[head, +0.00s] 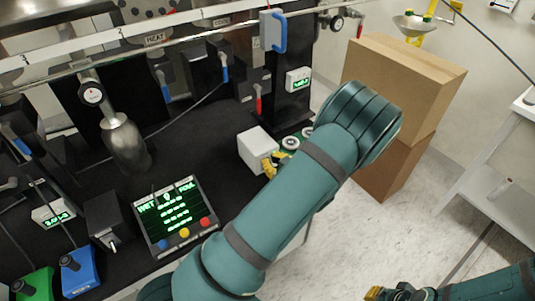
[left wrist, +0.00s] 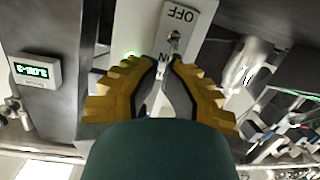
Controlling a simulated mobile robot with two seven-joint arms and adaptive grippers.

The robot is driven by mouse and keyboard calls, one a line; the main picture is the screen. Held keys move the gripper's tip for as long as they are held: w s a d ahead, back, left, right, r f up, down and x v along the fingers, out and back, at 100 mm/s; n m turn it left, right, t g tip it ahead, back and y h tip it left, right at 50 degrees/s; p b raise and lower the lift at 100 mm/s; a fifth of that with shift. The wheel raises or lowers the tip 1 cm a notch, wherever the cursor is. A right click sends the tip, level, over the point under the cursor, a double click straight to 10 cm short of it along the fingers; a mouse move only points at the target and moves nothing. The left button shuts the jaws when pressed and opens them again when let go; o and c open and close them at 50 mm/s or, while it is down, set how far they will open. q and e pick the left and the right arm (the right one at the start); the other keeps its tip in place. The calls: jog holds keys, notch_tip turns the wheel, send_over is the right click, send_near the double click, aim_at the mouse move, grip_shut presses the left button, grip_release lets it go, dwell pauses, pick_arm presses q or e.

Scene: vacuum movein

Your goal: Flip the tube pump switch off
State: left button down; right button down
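A pale switch plate with a small metal toggle (left wrist: 174,37) shows in the left wrist view. OFF is printed at its top, and part of ON shows lower, by my fingertips. I cannot tell which way the toggle leans. My left gripper (left wrist: 164,63) has its yellow fingers drawn together just below the toggle, with a narrow gap at the tips and nothing between them. I cannot tell if they touch it. In the head view the left gripper (head: 270,165) is beside a white box (head: 256,147), partly hidden by my arm. My right gripper (head: 374,293) is low at the right, its fingers partly seen.
A control panel (head: 177,217) with a green screen and coloured buttons lies on the black bench left of my arm. A black post (head: 289,97) with a small display (head: 298,79) stands behind the white box. Stacked cardboard boxes (head: 402,85) stand beyond my elbow.

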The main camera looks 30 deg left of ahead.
pick_arm(q)
jog(key=shift+s+a, duration=0.1)
jog(key=shift+a, duration=0.15)
jog(key=shift+r+y, duration=0.1)
jog(key=shift+y, duration=0.2)
jog(key=shift+d, duration=0.1)
jog(key=shift+b, duration=0.45)
jog(key=shift+t+y, duration=0.4)
